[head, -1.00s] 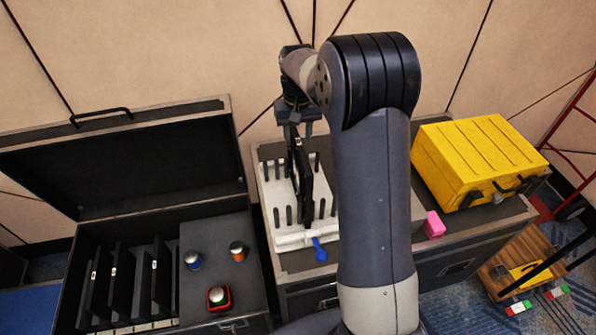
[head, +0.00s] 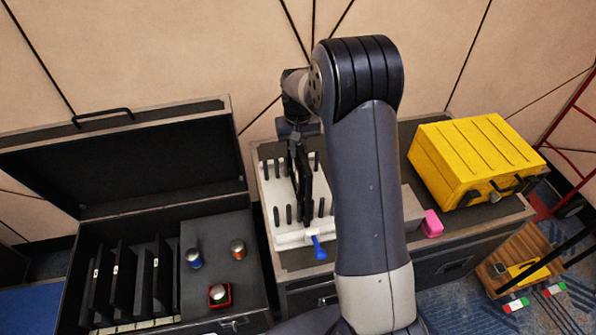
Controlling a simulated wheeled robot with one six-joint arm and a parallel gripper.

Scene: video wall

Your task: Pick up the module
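A black, flat, upright module (head: 304,190) stands edge-on among the dark pegs of the white rack (head: 285,238) on the case top in the middle. My gripper (head: 297,143) points down at the module's top edge. Its fingers are dark against the dark module, so I cannot tell whether they are closed on it. My arm hides the rack's right side.
An open black case (head: 215,250) at left holds several upright dark panels (head: 125,280), with small cans (head: 194,258) beside them. A yellow case (head: 475,160) and pink block (head: 432,224) are at right. A blue-handled tool (head: 318,248) lies at the rack's front.

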